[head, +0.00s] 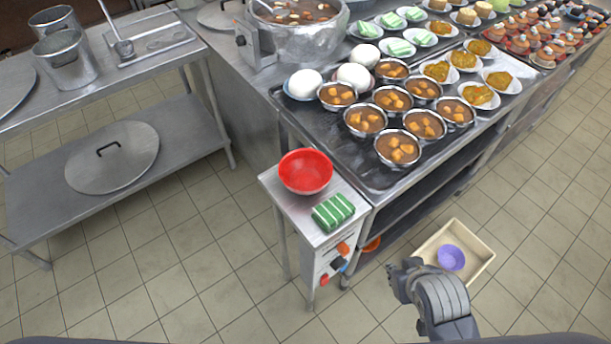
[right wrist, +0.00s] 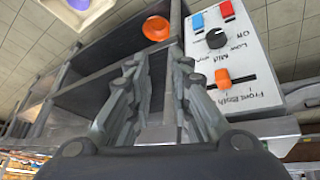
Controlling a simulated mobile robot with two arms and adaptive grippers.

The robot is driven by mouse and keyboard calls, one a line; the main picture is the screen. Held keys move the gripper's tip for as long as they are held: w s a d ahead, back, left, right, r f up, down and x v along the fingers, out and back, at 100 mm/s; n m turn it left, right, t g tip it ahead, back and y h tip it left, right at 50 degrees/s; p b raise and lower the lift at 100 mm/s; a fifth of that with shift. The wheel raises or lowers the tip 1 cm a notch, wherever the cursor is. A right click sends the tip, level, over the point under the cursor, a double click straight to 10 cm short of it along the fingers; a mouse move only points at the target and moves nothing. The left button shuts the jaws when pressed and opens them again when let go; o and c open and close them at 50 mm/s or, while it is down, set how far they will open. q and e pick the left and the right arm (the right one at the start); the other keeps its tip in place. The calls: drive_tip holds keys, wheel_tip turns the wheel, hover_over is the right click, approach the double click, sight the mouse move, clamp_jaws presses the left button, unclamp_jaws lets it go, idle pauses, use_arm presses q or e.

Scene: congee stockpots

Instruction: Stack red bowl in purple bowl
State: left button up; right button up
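The red bowl (head: 305,171) sits upright on a small steel stand (head: 285,207). The purple bowl (head: 451,257) lies inside a cream bin (head: 482,272) on the floor, and part of it shows at the top edge of the right wrist view (right wrist: 78,4). My right gripper (head: 398,281) is beside the bin's left side in the head view, away from both bowls. In the right wrist view (right wrist: 161,65) its fingers are apart with nothing between them. My left gripper is not in view.
A green striped block (head: 333,212) lies next to the red bowl. The stand's front has a control panel (right wrist: 235,50). An orange bowl (right wrist: 156,28) sits on a low shelf. The counter holds several filled bowls (head: 397,148). Tiled floor left of the stand is clear.

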drive_tip(key=w+a+r+t, duration=0.1)
drive_tip(key=w+r+t, duration=1)
drive_tip(key=w+r, duration=0.95)
drive_tip(key=w+a+r+n+t+y, duration=0.1)
drive_tip(key=a+r+n+t+y, duration=0.4)
drive_tip(key=r, duration=0.5)
drive_tip(key=s+a+r+n+g+y, duration=0.1)
drive_tip(key=a+r+n+g+y, duration=0.1)
drive_tip(key=a+n+g+y, duration=0.4)
drive_tip(key=s+a+r+n+g+y, duration=0.2)
drive_tip(key=a+r+n+g+y, duration=0.1)
drive_tip(key=a+n+y, duration=0.55)
drive_tip(key=n+g+h, duration=0.6)
drive_tip(key=g+h, duration=0.6)
approach(320, 184)
drive_tip(key=shift+s+a+f+p, duration=0.25)
drive_tip(key=shift+s+a+p, duration=0.15)
drive_tip(key=shift+s+a, duration=0.7)
drive_tip(key=shift+p+x, duration=0.7)
drive_tip(key=shift+x, duration=2.35)
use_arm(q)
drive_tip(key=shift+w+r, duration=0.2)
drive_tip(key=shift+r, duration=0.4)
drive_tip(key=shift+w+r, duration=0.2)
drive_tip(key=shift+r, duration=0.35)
use_arm(e)
drive_tip(key=shift+w+r, duration=0.1)
drive_tip(key=shift+w, duration=0.05)
clamp_jaws()
